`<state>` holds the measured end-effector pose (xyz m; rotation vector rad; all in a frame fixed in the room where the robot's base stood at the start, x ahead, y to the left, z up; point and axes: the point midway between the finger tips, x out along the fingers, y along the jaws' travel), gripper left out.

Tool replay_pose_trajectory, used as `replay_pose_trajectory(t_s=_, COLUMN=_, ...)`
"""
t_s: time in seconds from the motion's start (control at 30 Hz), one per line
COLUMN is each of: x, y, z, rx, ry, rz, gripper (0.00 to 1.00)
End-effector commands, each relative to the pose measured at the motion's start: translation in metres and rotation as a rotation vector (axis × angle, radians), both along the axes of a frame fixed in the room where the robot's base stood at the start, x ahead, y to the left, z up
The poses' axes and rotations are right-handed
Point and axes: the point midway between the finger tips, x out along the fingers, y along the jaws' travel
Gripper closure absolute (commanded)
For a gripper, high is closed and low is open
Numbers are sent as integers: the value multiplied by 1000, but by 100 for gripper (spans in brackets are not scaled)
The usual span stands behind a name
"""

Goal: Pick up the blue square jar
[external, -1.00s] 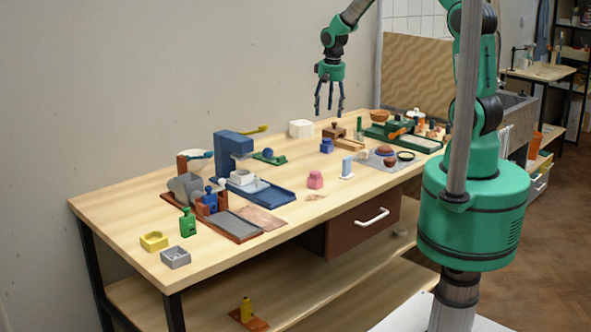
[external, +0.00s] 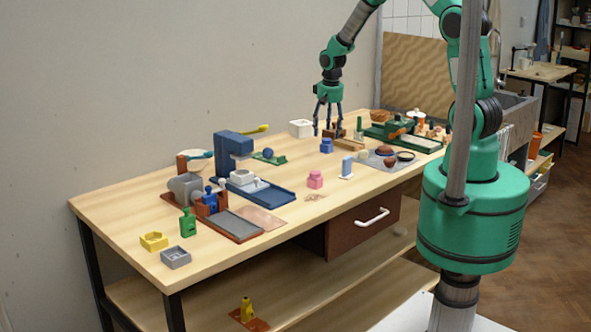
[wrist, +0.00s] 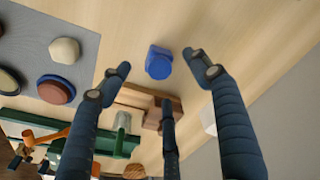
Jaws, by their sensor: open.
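The blue square jar (external: 326,146) stands on the wooden table top, behind the pink jar. It also shows in the wrist view (wrist: 158,64), with its blue lid facing the camera. My gripper (external: 328,130) is above the table, close over the blue jar. Its fingers are spread open and empty. In the wrist view the jar lies between and just beyond the fingertips of my gripper (wrist: 160,75), with a gap to each finger. Nothing touches the jar as far as I can see.
A brown wooden block (wrist: 150,103) stands close to the jar, behind it. A white box (external: 300,128) is to the left. A pink jar (external: 315,179) and a blue block (external: 347,166) stand nearer the front. A grey mat (wrist: 50,60) holds several round pieces. Bare wood surrounds the jar's front.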

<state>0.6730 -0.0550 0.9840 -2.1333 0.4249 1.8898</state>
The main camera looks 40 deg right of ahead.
Motion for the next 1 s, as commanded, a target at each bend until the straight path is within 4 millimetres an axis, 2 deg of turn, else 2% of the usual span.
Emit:
replay_pose_trajectory(t_s=0.43, x=0, y=0, z=-5, rx=0, ry=1, rz=0, gripper=37)
replay_pose_trajectory(t_s=0.8, x=6, y=-3, z=-43, rx=0, ry=2, rz=0, gripper=37)
replay_pose_trajectory(t_s=1.0, x=8, y=-4, z=-53, rx=0, ry=0, rz=1, gripper=37)
